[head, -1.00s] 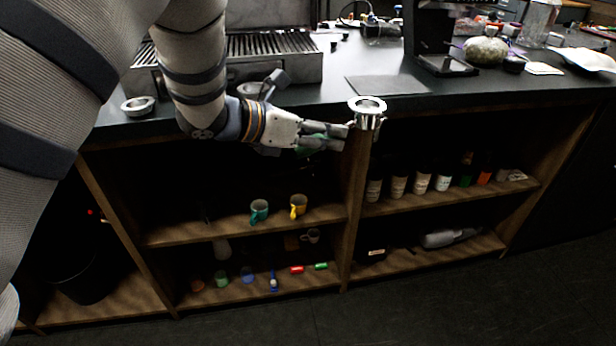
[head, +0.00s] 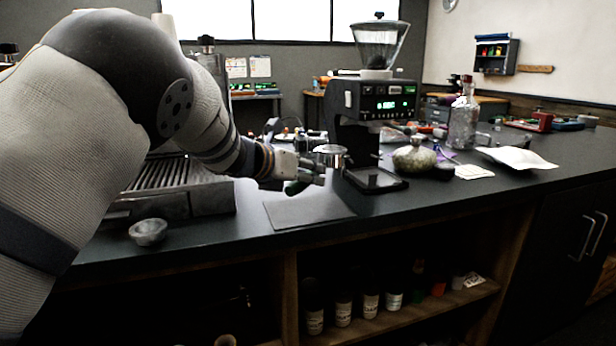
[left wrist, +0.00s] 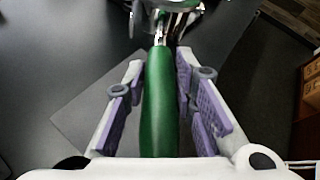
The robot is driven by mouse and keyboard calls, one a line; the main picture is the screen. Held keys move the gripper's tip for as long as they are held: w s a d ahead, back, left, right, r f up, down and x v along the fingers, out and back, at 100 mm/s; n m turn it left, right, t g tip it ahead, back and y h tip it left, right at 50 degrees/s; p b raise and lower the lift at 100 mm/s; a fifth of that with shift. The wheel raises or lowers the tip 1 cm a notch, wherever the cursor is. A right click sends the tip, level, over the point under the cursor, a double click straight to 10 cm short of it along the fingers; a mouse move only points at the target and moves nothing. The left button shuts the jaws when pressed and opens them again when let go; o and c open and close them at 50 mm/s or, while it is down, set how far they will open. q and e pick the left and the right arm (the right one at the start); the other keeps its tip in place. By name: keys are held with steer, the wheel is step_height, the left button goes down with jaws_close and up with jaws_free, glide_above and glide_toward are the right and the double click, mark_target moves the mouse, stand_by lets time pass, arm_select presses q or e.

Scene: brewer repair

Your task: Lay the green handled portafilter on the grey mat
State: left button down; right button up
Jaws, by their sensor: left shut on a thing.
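The portafilter has a metal basket head (head: 330,154) and a green handle, which shows in the left wrist view (left wrist: 159,110). My left gripper (head: 308,178) is shut on the green handle, with purple-lined fingers on both sides of it. It holds the portafilter above the counter, head pointing right toward the grinder. The grey mat (head: 300,212) lies flat on the counter below and a little left of the head. The mat also shows under the gripper in the left wrist view (left wrist: 75,122). Most of the handle is hidden in the head view. My right gripper is not in view.
A black grinder (head: 368,105) stands just behind and right of the portafilter. A slatted drip tray (head: 180,180) and a small metal cup (head: 148,231) are to the left. The front counter strip is clear.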

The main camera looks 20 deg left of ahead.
mark_target(307, 217)
arm_select(q)
steer(key=shift+f, duration=0.1)
steer(key=shift+s+f, duration=0.1)
steer(key=shift+f, duration=0.25)
step_height(307, 217, down, 3)
steer(key=shift+s+a+r+b, duration=0.1)
steer(key=shift+r+b, duration=0.05)
steer(key=shift+b, duration=0.25)
steer(key=shift+f, duration=0.8)
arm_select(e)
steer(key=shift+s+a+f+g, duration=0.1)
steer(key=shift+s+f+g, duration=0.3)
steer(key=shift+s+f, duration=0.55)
arm_select(q)
steer(key=shift+f+b, duration=0.35)
steer(key=shift+f, duration=0.35)
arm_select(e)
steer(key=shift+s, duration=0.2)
arm_select(q)
steer(key=c, duration=1.2)
jaws_free()
steer(key=shift+c, duration=0.2)
steer(key=shift+f, duration=0.1)
